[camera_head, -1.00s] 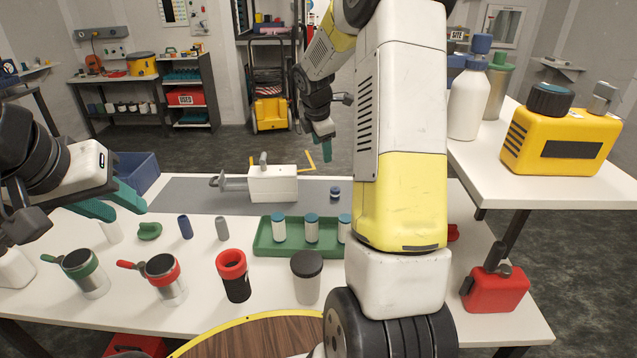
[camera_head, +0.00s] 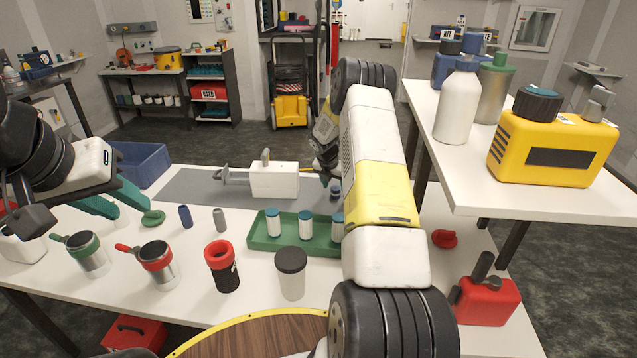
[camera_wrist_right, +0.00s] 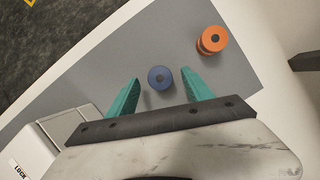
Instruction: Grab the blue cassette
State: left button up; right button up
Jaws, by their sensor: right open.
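The blue cassette (camera_wrist_right: 160,77) is a small round blue piece with a dark centre hole, on the grey mat. In the head view it is the small dark blue piece (camera_head: 335,190) beside my right arm. In the right wrist view my right gripper (camera_wrist_right: 161,79) is open, with its teal fingertips to either side of the cassette. I cannot tell how far above it they are. In the head view these fingers are hidden behind my arm. My left gripper (camera_head: 133,208) is open and empty at the left of the bench.
An orange round piece (camera_wrist_right: 211,40) lies on the grey mat (camera_wrist_right: 110,60) near the cassette. A white box device (camera_head: 273,182) stands left of it. A green tray (camera_head: 258,236) with white blue-capped vials is in front. A raised shelf (camera_head: 560,203) stands at the right.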

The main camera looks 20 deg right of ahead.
jog(key=shift+x, duration=1.25)
grip_shut()
jog(key=shift+r, duration=0.1)
